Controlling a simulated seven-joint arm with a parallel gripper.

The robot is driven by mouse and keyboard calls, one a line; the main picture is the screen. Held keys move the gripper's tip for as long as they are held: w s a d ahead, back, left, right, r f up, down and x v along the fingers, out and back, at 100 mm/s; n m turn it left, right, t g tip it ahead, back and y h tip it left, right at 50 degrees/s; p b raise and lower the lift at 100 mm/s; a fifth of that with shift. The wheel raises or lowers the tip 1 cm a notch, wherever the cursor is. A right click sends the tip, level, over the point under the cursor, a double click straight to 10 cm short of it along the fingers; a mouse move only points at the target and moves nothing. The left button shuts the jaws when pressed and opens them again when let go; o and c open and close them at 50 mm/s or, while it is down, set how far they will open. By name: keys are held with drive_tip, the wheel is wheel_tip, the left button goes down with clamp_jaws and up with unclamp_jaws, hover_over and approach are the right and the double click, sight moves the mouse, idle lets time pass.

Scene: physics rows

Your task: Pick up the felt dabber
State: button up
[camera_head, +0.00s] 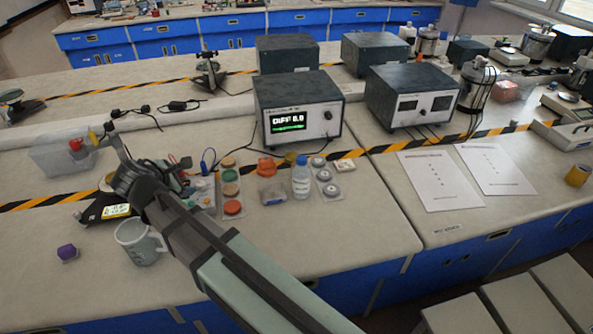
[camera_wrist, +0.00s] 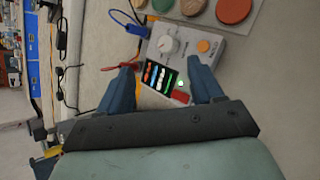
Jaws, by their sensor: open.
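I cannot pick out the felt dabber with certainty in either view. My gripper (camera_wrist: 163,75) is open in the wrist view, with its two blue-grey fingers spread apart and nothing held between them. Past the fingertips lies a grey-white device (camera_wrist: 184,45) with a dial, a small lit screen and red and blue leads. In the head view my arm reaches from the lower right toward the left of the bench, and its end partly covers that device (camera_head: 204,185). The finger tips are hard to make out there.
Beside the device stands a holder with coloured discs (camera_head: 232,207), also in the wrist view (camera_wrist: 234,10). A grey mug (camera_head: 141,243) stands near the arm.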

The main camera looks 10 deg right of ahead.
drive_tip(key=w+d+r+m+g, duration=0.1)
drive_tip(key=w+d+m+g, duration=0.2)
drive_tip(key=d, duration=1.2)
drive_tip(key=w+d+r+m+h, duration=0.1)
drive_tip(key=w+d+m, duration=0.3)
drive_tip(key=d, duration=1.1)
drive_tip(key=w+d+r+m+g, duration=0.15)
drive_tip(key=w+d, duration=0.45)
drive_tip(key=d, duration=0.9)
drive_tip(key=s+a+f+n+g+y, duration=0.2)
drive_tip(key=s+a+g+y, duration=0.15)
drive_tip(key=a+y, duration=0.4)
drive_tip(key=shift+h, duration=0.65)
drive_tip(key=f, duration=0.2)
drive_tip(key=a+f, duration=0.1)
drive_tip(key=f, duration=0.2)
drive_tip(key=w+a+f, duration=0.1)
drive_tip(key=f, duration=0.2)
drive_tip(key=shift+a, duration=0.15)
drive_tip(key=shift+s+a+f, duration=0.1)
drive_tip(key=shift+a+f, duration=0.05)
drive_tip(key=shift+f, duration=0.7)
drive_tip(key=shift+w+a+f, duration=0.1)
drive_tip(key=shift+a+f, duration=0.1)
drive_tip(key=shift+f, duration=0.7)
drive_tip(key=shift+s+a+f, duration=0.1)
drive_tip(key=shift+a+f, duration=0.05)
drive_tip(key=shift+f, duration=0.7)
drive_tip(key=c, duration=1.1)
